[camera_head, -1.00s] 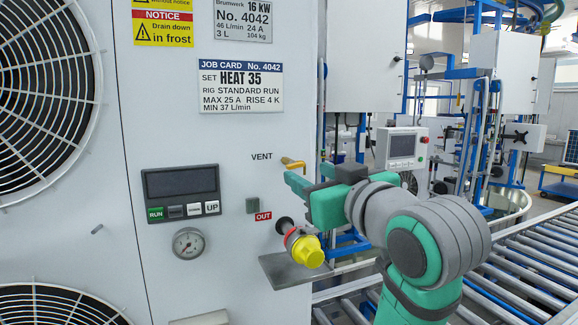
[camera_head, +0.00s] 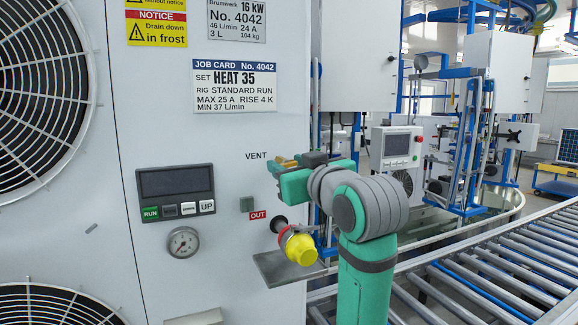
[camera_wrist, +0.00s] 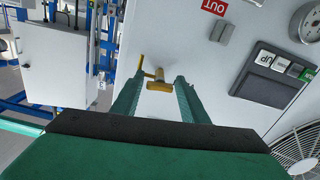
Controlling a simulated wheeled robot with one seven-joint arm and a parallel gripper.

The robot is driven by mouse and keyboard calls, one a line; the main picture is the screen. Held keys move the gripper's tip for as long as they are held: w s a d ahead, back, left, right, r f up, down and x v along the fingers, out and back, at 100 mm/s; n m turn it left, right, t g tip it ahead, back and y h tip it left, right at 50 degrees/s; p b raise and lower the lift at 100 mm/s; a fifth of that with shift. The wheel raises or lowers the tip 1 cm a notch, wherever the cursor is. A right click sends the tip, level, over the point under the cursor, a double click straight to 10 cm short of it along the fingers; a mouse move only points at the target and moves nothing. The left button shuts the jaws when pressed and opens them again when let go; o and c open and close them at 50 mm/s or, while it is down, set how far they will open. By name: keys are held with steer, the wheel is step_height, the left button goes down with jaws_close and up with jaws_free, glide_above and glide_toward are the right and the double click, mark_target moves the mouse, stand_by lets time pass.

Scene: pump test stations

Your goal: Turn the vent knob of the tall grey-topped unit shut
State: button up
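The brass-yellow vent knob (camera_head: 284,160) sits on the pale front panel of the unit (camera_head: 225,140), just below the "VENT" label. In the wrist view the knob (camera_wrist: 159,84) shows as a short yellow bar on a stem, with a thin yellow pipe beside it. My gripper (camera_head: 280,172) is at the panel, just at the knob, and partly covers it in the head view. In the wrist view my gripper (camera_wrist: 158,80) is open, its two green fingers on either side of the knob. I cannot tell whether they touch it. The unit's top is out of view.
Below the knob a yellow-capped fitting (camera_head: 300,248) sticks out above a grey shelf (camera_head: 285,268). A display panel (camera_head: 176,182) and a gauge (camera_head: 184,242) are to the left. A roller conveyor (camera_head: 480,265) runs at the right.

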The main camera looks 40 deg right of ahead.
steer(key=c, duration=0.7)
steer(key=shift+m, duration=0.9)
steer(key=o, duration=1)
steer(key=shift+o, duration=0.2)
steer(key=v, duration=1.1)
steer(key=shift+w, duration=0.1)
